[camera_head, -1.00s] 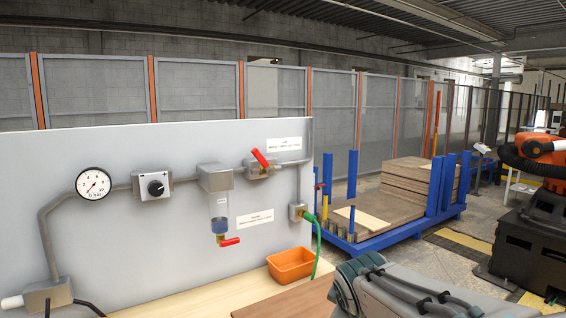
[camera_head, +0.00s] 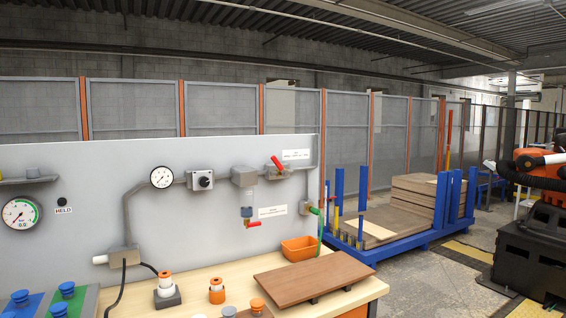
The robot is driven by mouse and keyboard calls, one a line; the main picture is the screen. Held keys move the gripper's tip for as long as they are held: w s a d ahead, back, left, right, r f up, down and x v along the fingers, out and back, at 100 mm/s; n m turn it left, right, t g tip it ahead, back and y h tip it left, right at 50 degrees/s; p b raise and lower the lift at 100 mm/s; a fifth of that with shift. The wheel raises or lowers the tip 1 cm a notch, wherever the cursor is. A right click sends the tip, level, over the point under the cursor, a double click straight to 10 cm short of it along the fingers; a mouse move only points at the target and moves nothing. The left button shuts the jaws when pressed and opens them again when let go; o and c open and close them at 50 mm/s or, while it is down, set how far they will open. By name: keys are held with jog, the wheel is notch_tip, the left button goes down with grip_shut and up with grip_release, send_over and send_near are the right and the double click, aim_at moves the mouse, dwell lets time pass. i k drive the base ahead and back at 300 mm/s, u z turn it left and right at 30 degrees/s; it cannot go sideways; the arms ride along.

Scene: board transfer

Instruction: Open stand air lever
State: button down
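A red lever (camera_head: 277,163) sits on a valve on the grey pipe of the upright panel, tilted up to the left, next to a small white label (camera_head: 296,155). A second red lever (camera_head: 254,224) lies nearly level below the filter bowl (camera_head: 246,212), with another label (camera_head: 272,212) above and to its right. The label text is too small to read, so I cannot tell which lever is the stand air lever. A dial gauge (camera_head: 162,177) and a black knob (camera_head: 204,181) are on the same pipe. My gripper is not in view.
The wooden bench below the panel holds a brown board (camera_head: 315,278), an orange bin (camera_head: 299,248), orange-and-white spools (camera_head: 216,291) and blue-knobbed blocks (camera_head: 67,289). A blue rack (camera_head: 390,248) with stacked boards stands right of it. Floor shows between bench and robot (camera_head: 541,240).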

aim_at(274, 160)
jog(key=z, duration=1)
jog(key=i, duration=0.85)
jog(key=u, duration=0.5)
jog(key=i, duration=0.95)
jog(key=u, duration=0.8)
